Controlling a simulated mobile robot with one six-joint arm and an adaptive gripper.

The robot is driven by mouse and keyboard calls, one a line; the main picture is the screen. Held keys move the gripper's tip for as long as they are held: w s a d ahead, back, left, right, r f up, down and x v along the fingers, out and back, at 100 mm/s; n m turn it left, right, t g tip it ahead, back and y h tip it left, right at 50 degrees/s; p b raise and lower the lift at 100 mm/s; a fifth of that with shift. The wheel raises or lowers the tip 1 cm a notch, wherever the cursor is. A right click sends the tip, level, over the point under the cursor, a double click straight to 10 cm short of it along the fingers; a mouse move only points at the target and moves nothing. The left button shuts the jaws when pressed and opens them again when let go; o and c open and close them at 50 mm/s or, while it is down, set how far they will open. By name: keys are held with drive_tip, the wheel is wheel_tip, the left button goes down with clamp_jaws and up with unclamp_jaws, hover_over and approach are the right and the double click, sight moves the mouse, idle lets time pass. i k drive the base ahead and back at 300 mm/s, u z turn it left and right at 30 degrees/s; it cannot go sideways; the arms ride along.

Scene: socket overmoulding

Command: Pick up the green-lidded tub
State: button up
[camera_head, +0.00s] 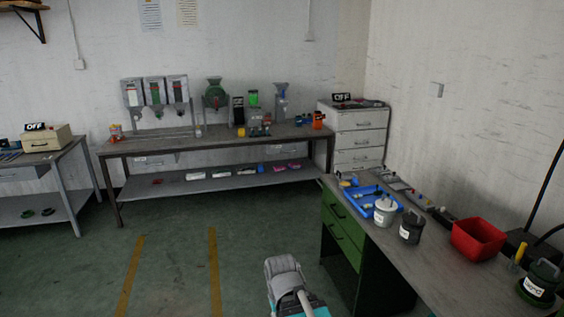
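A dark tub (539,283) with a white label and a lid that looks dark green stands at the right end of the near right workbench. A second dark labelled tub (411,228) and a white tub (385,211) with a dark lid stand further along that bench. A small bright-green item (253,99) shows on the back bench; I cannot tell whether it is a lidded tub. Part of my own arm shows at the bottom centre, away from these tubs. My gripper is not visible.
The right workbench (428,262) has green drawers and also holds a red bin (478,240) and a blue tray (368,197). The back bench (220,143) carries dispensers and small items. A white drawer cabinet (360,138) stands in the corner. The green floor (170,262) left of my arm is clear.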

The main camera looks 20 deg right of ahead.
sight(542, 280)
drive_tip(key=i, duration=2.85)
drive_tip(key=z, duration=2.25)
